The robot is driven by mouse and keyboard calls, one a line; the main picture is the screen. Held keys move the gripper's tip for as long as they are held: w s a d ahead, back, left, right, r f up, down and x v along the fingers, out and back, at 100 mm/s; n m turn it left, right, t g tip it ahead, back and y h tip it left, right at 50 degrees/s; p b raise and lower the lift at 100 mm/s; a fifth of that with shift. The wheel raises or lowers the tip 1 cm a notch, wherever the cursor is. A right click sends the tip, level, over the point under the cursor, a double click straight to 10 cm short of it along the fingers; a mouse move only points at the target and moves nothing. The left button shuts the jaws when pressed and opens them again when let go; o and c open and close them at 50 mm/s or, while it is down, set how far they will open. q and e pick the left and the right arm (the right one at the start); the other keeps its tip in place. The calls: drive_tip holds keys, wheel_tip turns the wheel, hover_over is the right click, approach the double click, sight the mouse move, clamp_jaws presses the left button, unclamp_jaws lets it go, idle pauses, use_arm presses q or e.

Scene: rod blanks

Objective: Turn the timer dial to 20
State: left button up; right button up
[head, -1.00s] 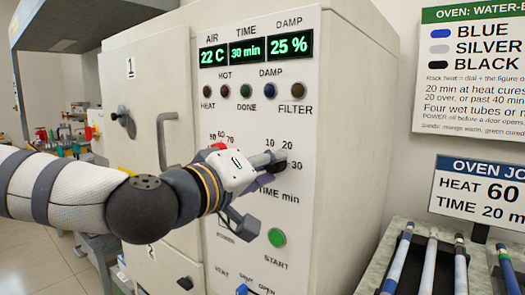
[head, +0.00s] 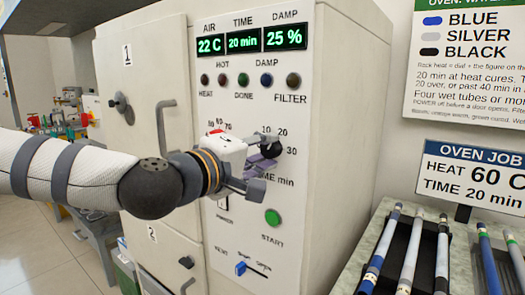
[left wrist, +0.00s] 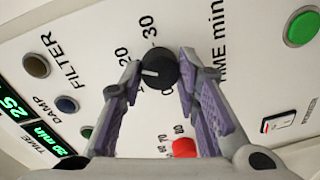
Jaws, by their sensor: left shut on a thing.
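The timer dial (head: 272,149) is a black round knob on the oven's front panel, beside the marks 10, 20 and 30. In the left wrist view the dial (left wrist: 161,70) has a white pointer line turned toward the picture's left, on the 20 side. The time display (head: 243,41) reads 20 min. My left gripper (left wrist: 160,72) has its purple-padded fingers on either side of the dial and is shut on it. In the head view the left gripper (head: 262,163) partly hides the dial and the TIME label. My right gripper is not in view.
A red-topped knob (left wrist: 184,147) sits close to my left gripper. Below are a green START button (head: 272,217) and a blue vent slider (head: 241,268). A rack with several coloured tubes (head: 410,255) stands at right. A sign (head: 475,180) reads TIME 20 min.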

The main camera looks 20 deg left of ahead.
use_arm(q)
drive_tip(key=shift+r, duration=0.15)
drive_tip(key=o, duration=1.2)
drive_tip(key=shift+c, duration=0.2)
drive_tip(key=v, duration=0.7)
drive_tip(key=shift+s, duration=0.25)
drive_tip(key=shift+a, duration=0.1)
